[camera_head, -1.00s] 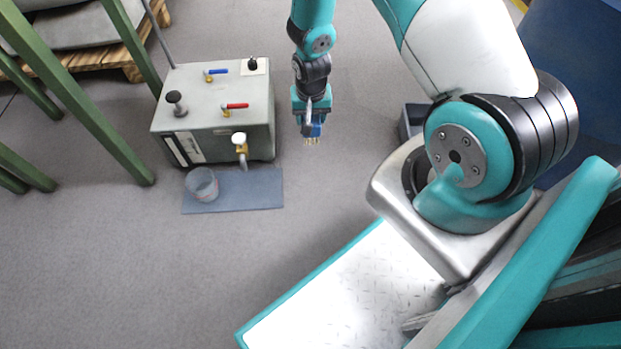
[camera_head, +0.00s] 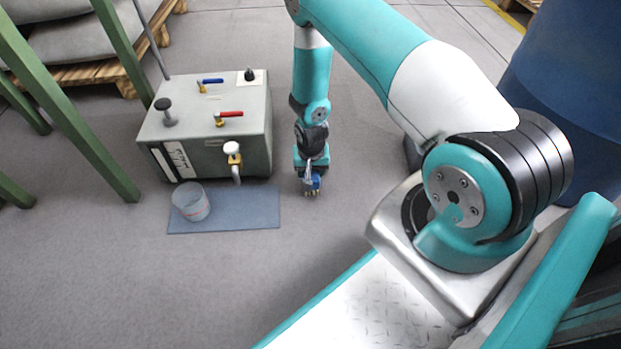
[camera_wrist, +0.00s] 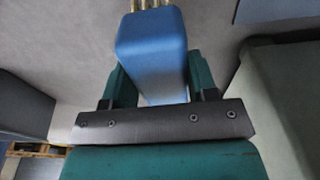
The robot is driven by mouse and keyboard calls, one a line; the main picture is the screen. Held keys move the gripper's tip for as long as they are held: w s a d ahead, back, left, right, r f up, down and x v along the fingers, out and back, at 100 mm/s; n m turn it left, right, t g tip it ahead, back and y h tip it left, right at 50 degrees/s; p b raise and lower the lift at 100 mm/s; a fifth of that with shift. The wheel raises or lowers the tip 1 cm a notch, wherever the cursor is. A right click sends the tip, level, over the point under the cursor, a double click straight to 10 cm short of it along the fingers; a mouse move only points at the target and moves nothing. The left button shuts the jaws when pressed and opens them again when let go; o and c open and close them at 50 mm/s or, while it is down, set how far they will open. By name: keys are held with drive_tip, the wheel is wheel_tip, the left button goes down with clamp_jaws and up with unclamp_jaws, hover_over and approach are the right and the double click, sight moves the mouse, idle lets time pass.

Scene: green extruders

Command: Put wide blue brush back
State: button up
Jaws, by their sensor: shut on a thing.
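The blue brush (camera_head: 313,183) is held in my gripper (camera_head: 311,172), to the right of the grey machine and above the floor. In the wrist view the brush (camera_wrist: 150,42) is a blue block with brass-coloured bristles at its far end. My gripper's teal fingers (camera_wrist: 160,82) are closed on both sides of it. The bristles point down and away from the gripper. I cannot tell how high the brush is above the floor. No place for the brush is clearly recognisable.
The grey machine (camera_head: 205,130) has red and blue handled valves and a tap. A clear cup (camera_head: 191,202) stands on a blue-grey mat (camera_head: 245,210) before it. A dark bin (camera_head: 411,152) is partly hidden behind my arm. Green legs (camera_head: 70,110) stand at left.

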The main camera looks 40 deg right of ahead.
drive_tip(key=shift+f+b, duration=0.4)
drive_tip(key=shift+f, duration=0.95)
drive_tip(key=o, duration=0.8)
drive_tip(key=shift+r, duration=0.1)
drive_tip(key=shift+r, duration=0.1)
